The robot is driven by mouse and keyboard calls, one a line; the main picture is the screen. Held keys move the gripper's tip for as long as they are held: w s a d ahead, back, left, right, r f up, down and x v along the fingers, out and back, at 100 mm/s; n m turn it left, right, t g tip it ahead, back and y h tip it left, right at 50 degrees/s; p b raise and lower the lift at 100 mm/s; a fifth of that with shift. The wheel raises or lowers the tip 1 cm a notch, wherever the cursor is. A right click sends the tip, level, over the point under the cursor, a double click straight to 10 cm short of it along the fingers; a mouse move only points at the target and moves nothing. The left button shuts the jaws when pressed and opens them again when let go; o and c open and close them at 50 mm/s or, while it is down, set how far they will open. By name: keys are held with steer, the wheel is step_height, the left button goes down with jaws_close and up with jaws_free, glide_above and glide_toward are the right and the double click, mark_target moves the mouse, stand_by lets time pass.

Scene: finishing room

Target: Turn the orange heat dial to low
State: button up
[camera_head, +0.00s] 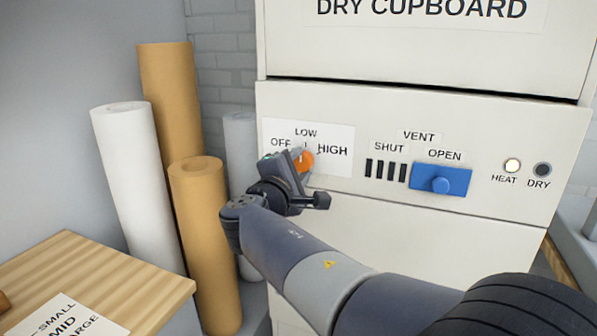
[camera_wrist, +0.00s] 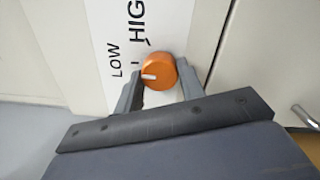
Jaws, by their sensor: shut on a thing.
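The orange heat dial (camera_head: 304,160) is on the front of the dry cupboard, below a white label marked OFF, LOW and HIGH (camera_head: 328,136). My gripper (camera_head: 296,163) is shut on the dial and partly hides it in the head view. In the wrist view, the dial (camera_wrist: 160,70) sits between the two fingers (camera_wrist: 160,85). Its white pointer line points roughly toward the LOW mark. The exact alignment is hard to tell at this angle. OFF is hidden in the wrist view.
A blue vent slider (camera_head: 441,181) sits right of the dial, under OPEN. The HEAT lamp (camera_head: 512,165) is lit, and the DRY lamp (camera_head: 542,170) is dark. Upright rolls (camera_head: 205,240) and a wooden table (camera_head: 120,275) stand to the left.

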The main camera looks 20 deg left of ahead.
steer(key=o, duration=1)
steer(key=s, duration=1)
steer(key=shift+s+a+f, duration=0.15)
steer(key=shift+s+a, duration=0.2)
